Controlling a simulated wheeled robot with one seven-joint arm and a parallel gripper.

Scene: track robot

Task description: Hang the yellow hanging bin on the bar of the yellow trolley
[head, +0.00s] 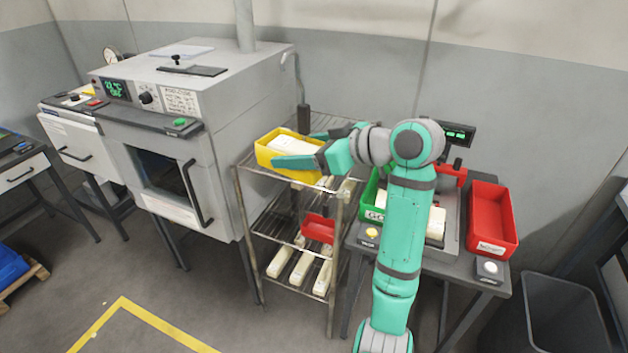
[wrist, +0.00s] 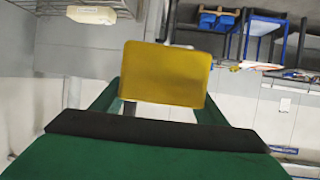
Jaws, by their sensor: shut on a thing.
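The yellow hanging bin (head: 306,178) is at the top of a wire rack in the head view, with a cream block (head: 290,145) showing inside its rim. I cannot tell whether it rests on the rack or is just above it. My gripper (head: 297,149) is shut on the bin, with a teal finger across its near side. In the wrist view, a flat yellow wall of the bin (wrist: 167,75) stands between the fingers of my gripper (wrist: 160,100). The yellow trolley and its bar are not in sight.
The wire rack (head: 262,180) holds cream blocks and a red bin (head: 318,228) lower down. A grey oven (head: 235,120) stands close on the left. On the right, a bench carries a green bin (head: 372,203) and a red bin (head: 491,220). Floor at front left is clear.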

